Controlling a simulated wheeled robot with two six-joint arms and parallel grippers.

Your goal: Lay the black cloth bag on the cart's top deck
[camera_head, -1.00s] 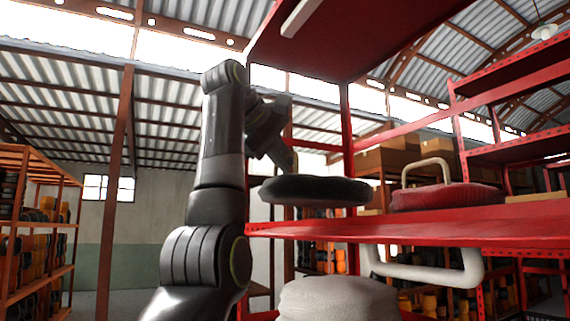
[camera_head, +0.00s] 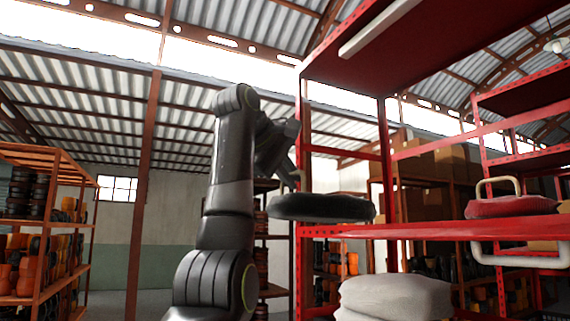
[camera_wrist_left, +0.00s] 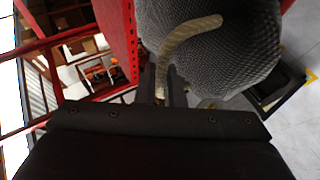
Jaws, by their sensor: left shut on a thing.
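The black cloth bag (camera_head: 320,208) hangs in the air from my left gripper (camera_head: 292,180), at about the height of the red shelf board. In the left wrist view the bag (camera_wrist_left: 235,55) looks dark grey and woven, with a tan rope handle (camera_wrist_left: 180,40). The fingers of the left gripper (camera_wrist_left: 162,88) are shut on this handle. A dark, flat-framed object (camera_wrist_left: 275,92) stands low on the floor at the right of the wrist view; it may be the cart, but I cannot tell. My right gripper is not in view.
A red shelf rack (camera_head: 440,231) stands right of and close to the bag. It holds a red bag (camera_head: 512,206) and, lower, a light grey bag (camera_head: 395,297). An orange rack (camera_head: 45,230) stands at far left. Grey floor (camera_wrist_left: 232,102) shows below.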

